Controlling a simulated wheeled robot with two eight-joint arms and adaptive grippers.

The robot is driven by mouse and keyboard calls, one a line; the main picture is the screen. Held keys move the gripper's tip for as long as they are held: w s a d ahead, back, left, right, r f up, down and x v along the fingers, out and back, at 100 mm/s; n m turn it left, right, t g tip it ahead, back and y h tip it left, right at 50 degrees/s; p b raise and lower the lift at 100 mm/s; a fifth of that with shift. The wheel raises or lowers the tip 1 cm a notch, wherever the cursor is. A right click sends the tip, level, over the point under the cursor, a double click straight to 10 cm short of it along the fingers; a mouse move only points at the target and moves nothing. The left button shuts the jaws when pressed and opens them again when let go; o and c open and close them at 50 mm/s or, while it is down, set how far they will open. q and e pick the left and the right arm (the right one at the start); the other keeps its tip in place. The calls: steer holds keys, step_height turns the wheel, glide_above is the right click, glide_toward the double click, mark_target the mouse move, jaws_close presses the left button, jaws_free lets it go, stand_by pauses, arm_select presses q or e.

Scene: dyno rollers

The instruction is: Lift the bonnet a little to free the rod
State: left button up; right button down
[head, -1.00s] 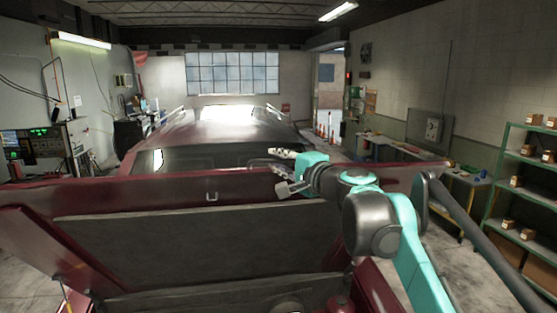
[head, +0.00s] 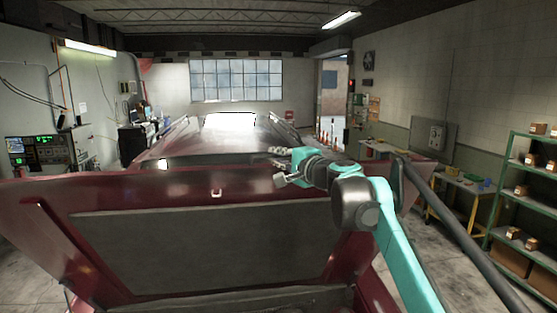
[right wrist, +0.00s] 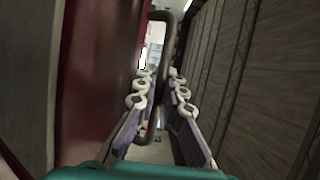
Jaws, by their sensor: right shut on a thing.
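The bonnet (head: 130,186) stands raised across the head view, dark red with a grey panel on its underside. My right gripper (head: 278,165) is at its top edge, right of centre. In the right wrist view my right gripper (right wrist: 160,92) is shut on a dark bent bar (right wrist: 150,45), with red bodywork (right wrist: 100,70) close at the left. I cannot tell how the bar joins the bonnet. A dark rod (head: 455,227) slants from the bonnet's right end to the lower right; whether it touches the bonnet is unclear. My left gripper is not in view.
The car's roof and windscreen (head: 215,145) lie behind the bonnet. Green shelves (head: 515,185) with small boxes and a workbench (head: 460,190) stand at the right. Test equipment (head: 40,150) is at the left.

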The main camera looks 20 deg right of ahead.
steer(key=c, duration=1.9)
jaws_free()
steer(key=shift+s, duration=0.1)
steer(key=s, duration=0.4)
steer(key=s+d, duration=0.1)
steer(key=s, duration=0.6)
steer(key=shift+s+d+r, duration=0.15)
steer(key=shift+s+d, duration=0.25)
